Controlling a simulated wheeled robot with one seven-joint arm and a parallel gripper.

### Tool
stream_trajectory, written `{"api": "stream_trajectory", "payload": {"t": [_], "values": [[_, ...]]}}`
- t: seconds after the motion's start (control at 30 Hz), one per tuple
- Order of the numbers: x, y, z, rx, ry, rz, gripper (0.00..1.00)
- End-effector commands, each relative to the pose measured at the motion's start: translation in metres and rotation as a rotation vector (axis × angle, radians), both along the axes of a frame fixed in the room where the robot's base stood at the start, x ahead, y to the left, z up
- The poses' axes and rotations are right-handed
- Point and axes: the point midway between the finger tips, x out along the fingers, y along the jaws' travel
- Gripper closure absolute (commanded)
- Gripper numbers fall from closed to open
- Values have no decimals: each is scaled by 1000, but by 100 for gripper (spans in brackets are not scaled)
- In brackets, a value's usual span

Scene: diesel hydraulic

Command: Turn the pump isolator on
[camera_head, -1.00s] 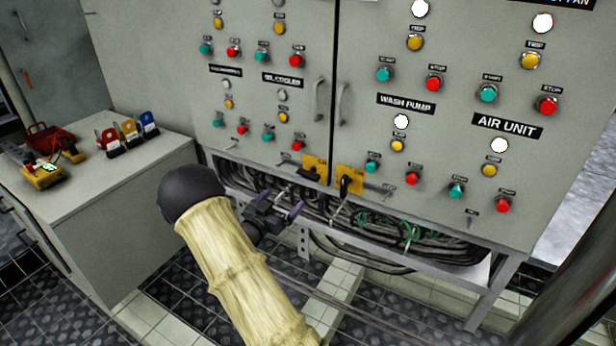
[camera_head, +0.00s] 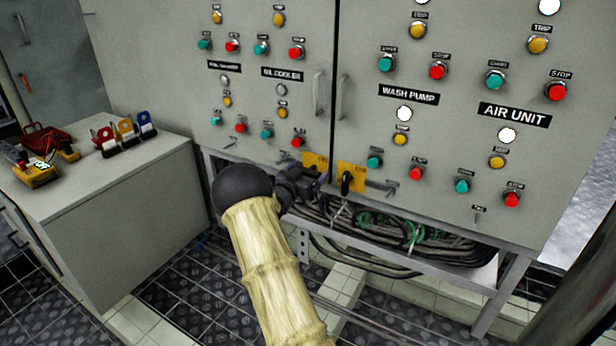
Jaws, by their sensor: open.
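Two yellow isolator plates sit at the lower edge of the grey cabinet, one on each side of the door seam. The right isolator (camera_head: 351,177) shows a dark knob with its handle pointing roughly up and down. The left isolator (camera_head: 315,161) is partly hidden behind my gripper; its knob is not clear. Which one is the pump isolator cannot be read; the right one is below the WASH PUMP label (camera_head: 409,95). My gripper (camera_head: 318,181) is open and appears empty, in front of the left isolator and left of the right knob. Contact cannot be told.
The cabinet front (camera_head: 440,140) carries buttons and lamps above the isolators. Loose cables (camera_head: 400,232) hang beneath it on a metal frame. A grey bench (camera_head: 110,190) with a yellow meter (camera_head: 38,172) and coloured padlocks stands left. Patterned floor lies below.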

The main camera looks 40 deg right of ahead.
Motion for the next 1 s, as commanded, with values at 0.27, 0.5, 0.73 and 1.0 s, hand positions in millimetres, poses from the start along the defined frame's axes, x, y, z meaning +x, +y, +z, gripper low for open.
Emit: {"api": "stream_trajectory", "payload": {"t": [0.27, 0.5, 0.73, 1.0], "values": [[1, -2, 0, 0, 0, 0, 5], [1, -2, 0, 0, 0, 0, 50], [0, -2, 0, 4, -7, 0, 50], [0, -2, 0, 31, -76, -1, 50]]}}
